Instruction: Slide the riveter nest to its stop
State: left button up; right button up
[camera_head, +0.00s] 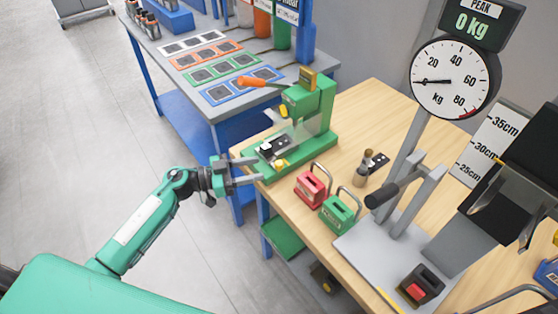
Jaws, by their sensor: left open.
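The riveter (316,112) is a green press with an orange-tipped lever, standing at the left end of the wooden bench. Its nest (272,147) is a small dark and white piece low on the riveter's base, with a yellow knob (281,164) at its near side. My left gripper (246,171) is open and empty at the left edge of the base, with its fingers pointing right toward the nest. The fingertips are close to the base; I cannot tell whether they touch it.
A red block (312,187) and a green block (338,214) with metal loops stand right of the riveter. A dial scale (449,80) with a grey plate (375,255) fills the right. A blue-framed table (190,105) with coloured mats stands behind. Floor at left is clear.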

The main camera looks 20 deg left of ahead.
aim_at(280, 162)
pick_arm(q)
jog(key=p+x, duration=0.1)
jog(key=x, duration=0.7)
grip_shut()
jog(key=shift+w+p, duration=0.1)
jog(key=shift+p, duration=0.2)
